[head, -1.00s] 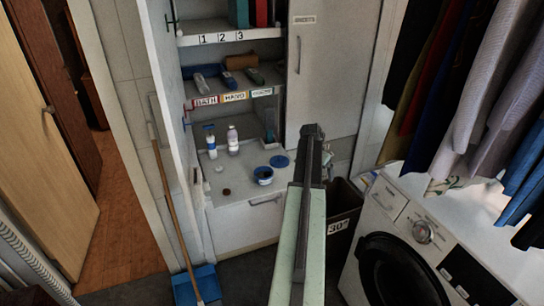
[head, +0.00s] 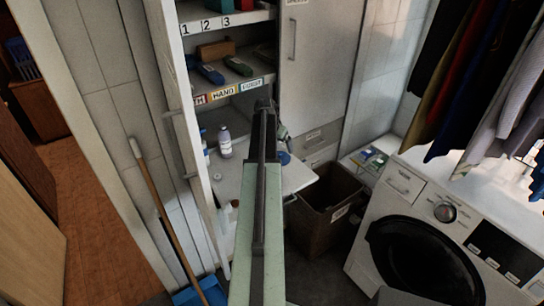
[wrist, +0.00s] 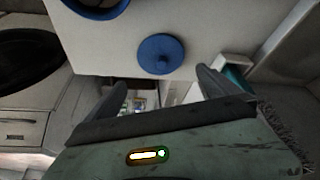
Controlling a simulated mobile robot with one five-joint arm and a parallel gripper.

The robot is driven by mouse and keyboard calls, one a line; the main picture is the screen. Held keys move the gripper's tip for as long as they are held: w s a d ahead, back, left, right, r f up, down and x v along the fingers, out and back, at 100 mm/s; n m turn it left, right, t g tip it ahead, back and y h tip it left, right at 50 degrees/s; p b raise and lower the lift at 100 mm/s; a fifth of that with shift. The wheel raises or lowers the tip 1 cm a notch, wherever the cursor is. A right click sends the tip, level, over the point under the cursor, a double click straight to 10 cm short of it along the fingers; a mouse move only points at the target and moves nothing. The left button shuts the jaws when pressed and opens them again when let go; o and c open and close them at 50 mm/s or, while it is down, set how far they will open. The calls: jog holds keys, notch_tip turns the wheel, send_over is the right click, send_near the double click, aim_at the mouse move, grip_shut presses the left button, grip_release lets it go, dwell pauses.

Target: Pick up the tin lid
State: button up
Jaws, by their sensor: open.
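The tin lid (wrist: 161,54) is a flat blue disc with a small knob, lying on the pale shelf board near its edge in the wrist view. In the head view the lid (head: 284,158) shows partly, just right of my arm. My gripper (wrist: 158,88) is open and empty. Its two fingers are spread on either side of the lid's line, with the lid beyond the tips and apart from them. In the head view my gripper (head: 264,105) is seen end-on over the cabinet. A blue tin (wrist: 97,8) is cut off at the wrist view's top left.
A white bottle (head: 225,142) stands on the board left of my arm. Labelled shelves (head: 235,88) rise behind. A dark bin (head: 328,205) and a washing machine (head: 425,235) stand to the right. A broom (head: 165,215) leans at left.

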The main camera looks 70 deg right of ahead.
aim_at(280, 154)
jog(key=shift+b+x, duration=1.05)
jog(key=shift+x, duration=0.2)
jog(key=shift+w+f, duration=0.1)
jog(key=shift+f, duration=0.15)
jog(key=shift+r, duration=0.1)
jog(key=b+x, duration=0.3)
jog(key=a+b+x, duration=0.1)
jog(key=b, duration=0.1)
jog(key=shift+w+d+f, duration=0.1)
jog(key=shift+d+f, duration=0.15)
jog(key=shift+f, duration=0.3)
jog(key=shift+d+f, duration=0.15)
jog(key=shift+f, duration=0.05)
jog(key=shift+r, duration=0.2)
jog(key=c, duration=1.1)
jog(key=shift+c, duration=0.2)
jog(key=shift+r, duration=0.1)
